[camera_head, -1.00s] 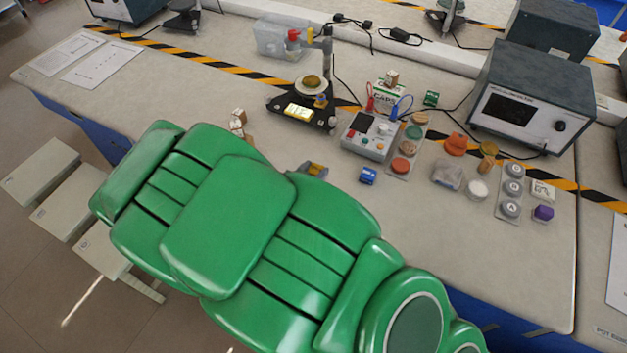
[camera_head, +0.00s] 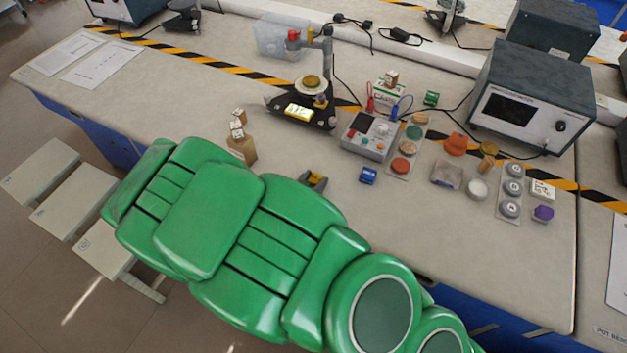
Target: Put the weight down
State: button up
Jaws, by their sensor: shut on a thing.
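My green arm covers the lower middle of the head view, across the table's front edge. My gripper is not visible; the arm hides it, so I cannot see what it holds. No weight shows in a gripper here. A brass, weight-like disc (camera_head: 311,82) sits on the round pan of a black balance (camera_head: 298,113) with a lit display. Several round grey pieces (camera_head: 509,208) sit in a row on a pale strip at the right. I cannot tell which thing is the task's weight.
A brown block-like thing (camera_head: 242,148) with small white cubes (camera_head: 237,124) stands beyond my arm. A yellow-grey piece (camera_head: 313,181) and a blue piece (camera_head: 368,175) lie nearby. A control box (camera_head: 367,137) and a large instrument (camera_head: 530,105) stand farther right.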

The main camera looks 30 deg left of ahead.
jog(key=shift+f, duration=0.1)
jog(key=o, duration=1.2)
jog(key=shift+s, duration=0.1)
jog(key=shift+v, duration=3.8)
jog(key=shift+d, duration=0.1)
